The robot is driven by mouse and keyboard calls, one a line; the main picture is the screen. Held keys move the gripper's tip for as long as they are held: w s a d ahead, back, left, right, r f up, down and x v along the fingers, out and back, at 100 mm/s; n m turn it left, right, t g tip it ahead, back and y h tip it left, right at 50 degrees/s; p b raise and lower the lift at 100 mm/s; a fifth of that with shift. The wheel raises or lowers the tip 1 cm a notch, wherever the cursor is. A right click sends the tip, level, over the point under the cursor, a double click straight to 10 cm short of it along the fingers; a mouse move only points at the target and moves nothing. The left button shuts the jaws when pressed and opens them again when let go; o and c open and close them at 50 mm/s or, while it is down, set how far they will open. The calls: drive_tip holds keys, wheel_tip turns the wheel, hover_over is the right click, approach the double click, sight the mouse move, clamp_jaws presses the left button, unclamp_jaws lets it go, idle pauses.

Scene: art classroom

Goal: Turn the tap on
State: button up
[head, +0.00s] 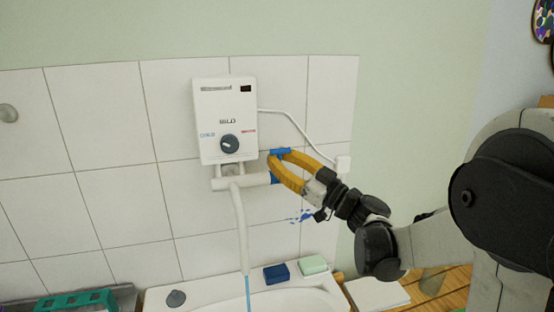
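The tap (240,183) is a white horizontal pipe under the wall-mounted water heater. Its long white spout (241,230) hangs down over the sink, with a thin light-blue stream (248,292) below the spout's end. I cannot tell whether the tips touch each other or the tap.
The white heater (223,105) has a dark round knob (229,144); its cable runs right to a wall plug (342,164). The sink rim (215,299) holds a dark-blue block (276,274) and a pale-green one (313,265). A green rack (75,302) is at lower left.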

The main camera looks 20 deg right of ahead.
drive_tip(key=o, duration=0.3)
drive_tip(key=shift+d, duration=0.15)
drive_tip(key=v, duration=1.2)
